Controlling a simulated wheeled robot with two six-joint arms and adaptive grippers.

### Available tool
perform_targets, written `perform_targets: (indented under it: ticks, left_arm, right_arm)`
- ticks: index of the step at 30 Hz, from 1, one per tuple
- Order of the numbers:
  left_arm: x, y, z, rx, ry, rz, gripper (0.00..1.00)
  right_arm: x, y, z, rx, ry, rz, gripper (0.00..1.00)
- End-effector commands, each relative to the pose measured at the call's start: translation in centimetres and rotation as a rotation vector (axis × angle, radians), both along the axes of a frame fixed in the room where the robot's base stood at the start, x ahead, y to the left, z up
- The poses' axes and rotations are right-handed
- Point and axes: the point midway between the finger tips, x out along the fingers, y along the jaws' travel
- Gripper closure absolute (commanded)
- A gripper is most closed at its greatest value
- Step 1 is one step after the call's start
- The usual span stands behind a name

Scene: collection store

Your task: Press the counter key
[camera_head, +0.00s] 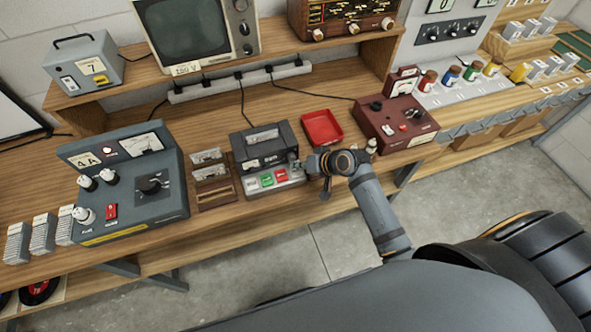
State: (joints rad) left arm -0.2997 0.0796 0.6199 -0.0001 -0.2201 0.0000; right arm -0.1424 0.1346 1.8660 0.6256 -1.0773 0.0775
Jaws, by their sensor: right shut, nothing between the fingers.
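A dark box with a small window (264,136) on top stands on the wooden bench, with a pale key panel at its front. Which one is the counter key I cannot read. I cannot tell whether the tips touch the box. My left gripper is not in view.
An empty red tray (322,128) lies behind my right gripper. A dark red device (397,122) stands to the right, a grey meter unit (125,184) to the left. Card holders (212,171) sit close left of the box. A shelf (215,86) with a power strip runs behind.

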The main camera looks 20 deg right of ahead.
Motion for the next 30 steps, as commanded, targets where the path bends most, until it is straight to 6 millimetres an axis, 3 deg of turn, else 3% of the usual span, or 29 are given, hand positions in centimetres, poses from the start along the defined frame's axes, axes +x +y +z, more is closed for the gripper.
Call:
perform_targets:
  ticks: [30]
  left_arm:
    - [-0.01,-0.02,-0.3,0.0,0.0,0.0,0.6]
  right_arm:
    - [-0.01,0.01,-0.89,0.001,0.0,-0.001,1.0]
